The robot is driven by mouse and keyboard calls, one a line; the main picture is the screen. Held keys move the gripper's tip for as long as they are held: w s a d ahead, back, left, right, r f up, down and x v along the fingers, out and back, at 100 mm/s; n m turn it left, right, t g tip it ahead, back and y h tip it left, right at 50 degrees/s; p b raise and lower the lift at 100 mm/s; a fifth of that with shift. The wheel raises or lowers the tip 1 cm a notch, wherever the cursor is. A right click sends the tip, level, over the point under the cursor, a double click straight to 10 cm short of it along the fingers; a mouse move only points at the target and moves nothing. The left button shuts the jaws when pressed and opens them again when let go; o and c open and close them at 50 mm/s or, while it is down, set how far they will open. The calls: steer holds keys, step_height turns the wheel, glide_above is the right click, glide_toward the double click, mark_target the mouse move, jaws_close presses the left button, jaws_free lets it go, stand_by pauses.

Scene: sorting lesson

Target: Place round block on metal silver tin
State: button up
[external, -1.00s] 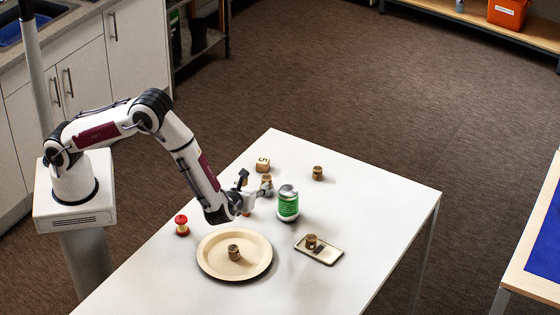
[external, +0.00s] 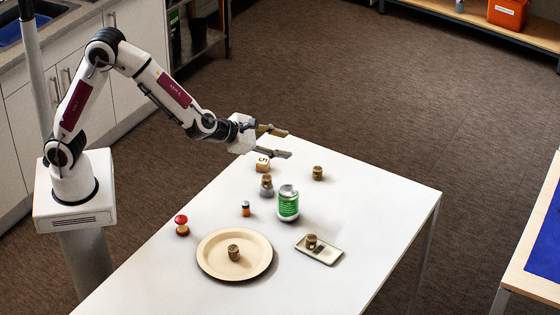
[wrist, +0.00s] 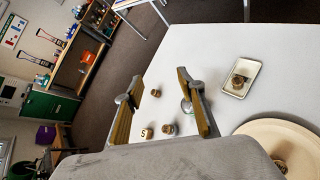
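A round wooden block (external: 267,179) sits on top of a small silver-grey metal tin (external: 267,191), behind the green can on the white table. The block also shows in the wrist view (wrist: 169,128), low between the fingers. Similar round blocks stand on the beige plate (external: 234,252), on a small rectangular tray (external: 311,241) and on the bare table at the back (external: 318,173). My gripper (external: 276,142) is raised above the table's far left edge, fingers spread and empty. In the wrist view my gripper (wrist: 160,78) also shows open, apart from every block.
A green can (external: 288,204) stands just right of the tin. A cube marked 5 (external: 263,164) stands behind it. A small orange-and-dark item (external: 245,209) and a red-topped item (external: 182,225) are nearer the left edge. The table's right side is clear.

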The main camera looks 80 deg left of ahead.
steer(key=s+r+m+g+h, duration=0.2)
steer(key=s+r+m+h, duration=0.4)
steer(key=s+r+m, duration=0.85)
steer(key=s+a+f+m+g+y, duration=0.1)
steer(key=s+a+m, duration=0.3)
steer(key=s, duration=0.5)
steer(key=s+a+f+m+g+y, duration=0.1)
steer(key=s+a+f+m, duration=0.3)
steer(key=s+m, duration=0.4)
steer(key=s+a+f+m+g+y, duration=0.1)
steer(key=s+a+f+m+g, duration=0.1)
steer(key=s+m, duration=0.4)
steer(key=s+a+f, duration=0.1)
steer(key=s+a, duration=0.1)
steer(key=s, duration=0.2)
steer(key=shift+a+y, duration=0.3)
steer(key=shift+a, duration=0.1)
